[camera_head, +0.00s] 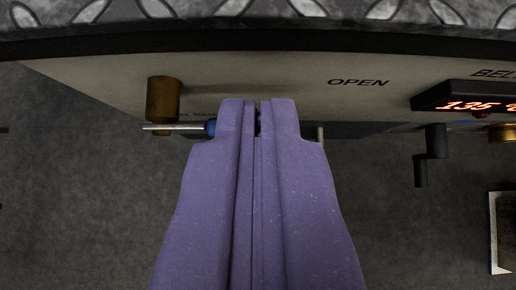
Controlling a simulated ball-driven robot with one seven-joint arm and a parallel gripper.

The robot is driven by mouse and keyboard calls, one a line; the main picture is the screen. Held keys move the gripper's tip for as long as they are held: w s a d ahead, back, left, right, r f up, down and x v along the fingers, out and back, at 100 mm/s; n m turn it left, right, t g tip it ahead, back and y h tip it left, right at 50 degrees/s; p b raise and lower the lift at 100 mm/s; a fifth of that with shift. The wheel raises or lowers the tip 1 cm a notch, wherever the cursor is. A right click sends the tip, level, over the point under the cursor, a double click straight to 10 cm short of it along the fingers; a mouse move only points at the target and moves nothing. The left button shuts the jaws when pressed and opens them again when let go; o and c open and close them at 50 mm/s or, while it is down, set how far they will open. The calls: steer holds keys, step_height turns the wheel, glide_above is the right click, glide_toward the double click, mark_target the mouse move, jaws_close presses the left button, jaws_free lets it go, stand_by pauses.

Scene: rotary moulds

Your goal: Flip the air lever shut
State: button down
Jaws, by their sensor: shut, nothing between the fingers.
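My purple gripper (258,112) is shut and empty, with its tips in front of the lower edge of the pale machine panel. A blue part (211,127), which looks like the air lever's grip, shows just left of the fingers. A thin silver rod (174,127) runs sideways from it below a brass fitting (163,97). The fingers hide the rest of the blue part and some lettering, so I cannot tell the lever's full position or whether I touch it. A small metal stub (320,132) shows right of the fingers.
The panel (290,75) reads "OPEN" and carries a red digital display (475,104). A black crank-like handle (431,150) hangs below its right part. A tread-plate surface (260,12) lies along the top. A white-framed object (495,235) stands at right. Grey floor is clear at lower left.

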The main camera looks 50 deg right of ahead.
steer(key=f, duration=0.1)
steer(key=f+b, duration=0.1)
steer(key=f, duration=0.3)
steer(key=shift+w+d+b, duration=0.3)
steer(key=shift+d+b, duration=0.05)
steer(key=shift+d, duration=0.05)
steer(key=shift+s+d+f+b, duration=0.2)
steer(key=shift+f+b, duration=0.25)
steer(key=shift+b, duration=0.15)
steer(key=shift+s+d+f+b, duration=0.1)
steer(key=shift+s+f+b, duration=0.05)
steer(key=shift+f+b, duration=0.6)
steer(key=shift+s+d+f+b, duration=0.1)
steer(key=shift+f+b, duration=0.55)
steer(key=shift+b, duration=0.05)
steer(key=shift+r+p, duration=0.5)
steer(key=shift+r, duration=0.3)
